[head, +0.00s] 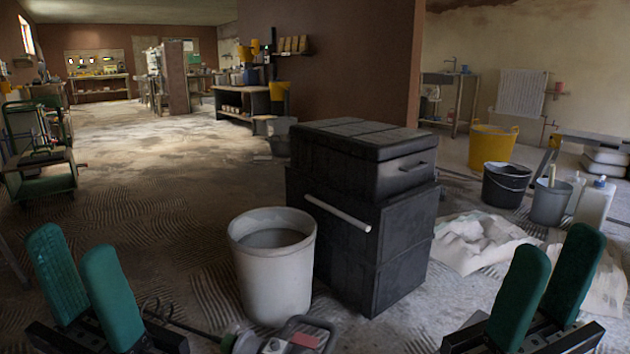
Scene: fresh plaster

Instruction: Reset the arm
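My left gripper (84,284) is at the lower left of the head view, with two green finger pads pointing up. The pads stand apart with a narrow gap and nothing between them. My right gripper (548,284) is at the lower right, also with two green pads pointing up, apart and empty. Both grippers are low in the picture and touch none of the objects I see. The arms behind them are mostly out of the frame.
A grey bucket (272,286) and a black stacked toolbox (362,240) stand ahead in the middle. A mixer tool (262,342) lies in front. A crumpled white sheet (480,244), a yellow tub (490,147) and a dark bucket (505,186) are on the right. Floor at left is open.

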